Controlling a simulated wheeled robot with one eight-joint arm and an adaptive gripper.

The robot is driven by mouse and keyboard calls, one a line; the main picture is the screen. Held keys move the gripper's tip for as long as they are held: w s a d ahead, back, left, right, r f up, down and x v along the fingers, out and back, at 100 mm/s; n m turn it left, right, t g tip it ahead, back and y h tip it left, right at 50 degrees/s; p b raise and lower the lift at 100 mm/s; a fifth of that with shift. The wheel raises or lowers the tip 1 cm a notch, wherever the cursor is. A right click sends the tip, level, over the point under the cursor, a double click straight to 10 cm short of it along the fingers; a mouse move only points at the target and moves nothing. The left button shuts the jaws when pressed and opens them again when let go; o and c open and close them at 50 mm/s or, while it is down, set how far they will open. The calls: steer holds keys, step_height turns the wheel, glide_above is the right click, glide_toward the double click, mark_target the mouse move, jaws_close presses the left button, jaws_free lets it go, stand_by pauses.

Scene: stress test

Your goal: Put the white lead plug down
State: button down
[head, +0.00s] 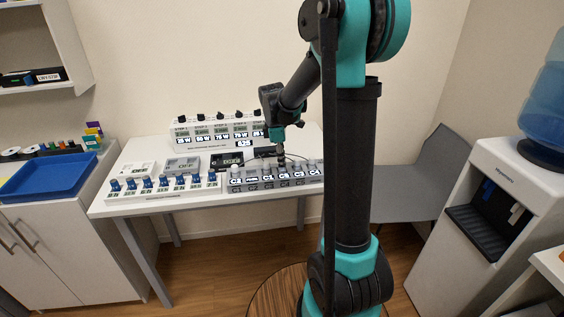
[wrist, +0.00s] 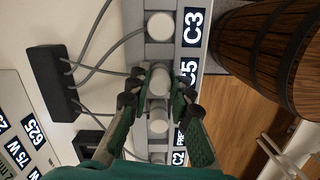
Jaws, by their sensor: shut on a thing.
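My gripper (wrist: 158,86) is shut on a white lead plug (wrist: 158,77), a round white cap between the green fingertips beside the C5 label. I cannot tell whether the plug is seated in the grey strip or just above it. In the head view my gripper (head: 280,160) is low over the labelled grey strip (head: 240,188) on the table, and the held plug is too small to make out.
Grey cables run from a black box (wrist: 52,84) towards the plugs. A row of blue knobs (head: 163,182) is left of the strip. A panel with wattage displays (head: 215,133) stands behind. A wooden barrel (wrist: 268,52) is beyond the table's edge.

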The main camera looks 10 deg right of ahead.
steer(key=shift+f, duration=0.1)
steer(key=c, duration=1.4)
jaws_free()
steer(key=shift+o, duration=0.2)
step_height(320, 180, up, 12)
steer(key=a, duration=0.1)
steer(key=s+d+f+m+t, duration=0.2)
steer(key=s+f+m, duration=0.6)
steer(key=s, duration=0.3)
steer(key=s+d+f+m+t+y, duration=0.1)
steer(key=s+d+f+m+t, duration=0.1)
steer(key=s+f+m, duration=0.5)
steer(key=s+d+f, duration=0.1)
steer(key=s, duration=0.3)
steer(key=shift+f+m, duration=0.35)
steer(key=shift+m, duration=0.05)
